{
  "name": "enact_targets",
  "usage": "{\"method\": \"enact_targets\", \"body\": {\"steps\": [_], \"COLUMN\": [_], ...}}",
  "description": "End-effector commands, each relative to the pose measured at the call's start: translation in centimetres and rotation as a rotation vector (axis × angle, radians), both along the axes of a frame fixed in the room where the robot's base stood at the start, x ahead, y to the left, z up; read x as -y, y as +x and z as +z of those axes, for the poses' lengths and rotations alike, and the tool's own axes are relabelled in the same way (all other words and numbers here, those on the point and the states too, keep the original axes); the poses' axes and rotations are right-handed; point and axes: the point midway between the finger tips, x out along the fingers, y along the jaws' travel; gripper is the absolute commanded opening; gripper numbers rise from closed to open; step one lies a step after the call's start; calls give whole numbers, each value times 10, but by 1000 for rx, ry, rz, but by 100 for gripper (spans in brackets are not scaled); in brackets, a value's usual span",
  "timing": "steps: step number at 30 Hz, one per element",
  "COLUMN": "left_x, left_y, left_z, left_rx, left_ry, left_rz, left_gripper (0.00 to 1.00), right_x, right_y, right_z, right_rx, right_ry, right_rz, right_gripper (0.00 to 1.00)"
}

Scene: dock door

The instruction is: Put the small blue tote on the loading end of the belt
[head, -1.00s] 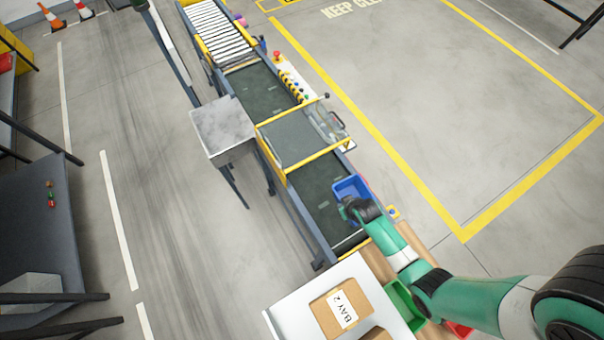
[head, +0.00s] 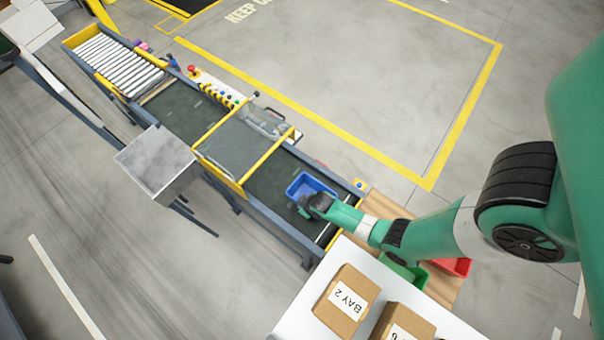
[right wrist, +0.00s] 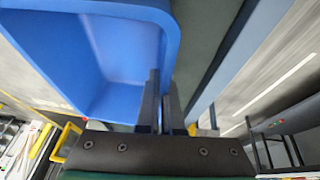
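The small blue tote (head: 316,184) is over the near end of the dark green belt (head: 268,186), past the yellow-edged frame; I cannot tell whether its base touches the belt. My right gripper (head: 306,206) is at the tote's near-left side. In the right wrist view the tote (right wrist: 95,50) fills the upper left, and the two dark fingers of my right gripper (right wrist: 163,105) are close together with the tote's side wall between them. The dark belt shows just beside the tote there. The fingertips are partly hidden in the head view. My left gripper is not in view.
A green tote (head: 408,272) and a red tote (head: 455,267) stand on a wooden surface (head: 385,207) right of the belt's near end. A white table (head: 300,318) holds cardboard boxes (head: 345,302). A grey metal stand (head: 157,165) is left of the belt. Yellow-marked floor beyond is clear.

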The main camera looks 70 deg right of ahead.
Motion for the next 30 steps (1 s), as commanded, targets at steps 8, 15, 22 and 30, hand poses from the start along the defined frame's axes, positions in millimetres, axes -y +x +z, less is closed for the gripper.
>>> {"method": "enact_targets", "body": {"steps": [8,15,22,30], "left_x": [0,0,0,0], "left_y": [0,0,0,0], "left_z": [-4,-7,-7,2], "left_rx": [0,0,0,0], "left_ry": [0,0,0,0], "left_rz": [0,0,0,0], "left_gripper": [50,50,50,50], "right_x": [0,0,0,-1], "right_y": [0,0,0,-2], "right_z": [-8,-12,-12,0], "right_rx": [1,0,1,2], "right_ry": [0,0,0,-1], "right_rz": [0,0,0,0], "right_gripper": [0,16,33,33]}}
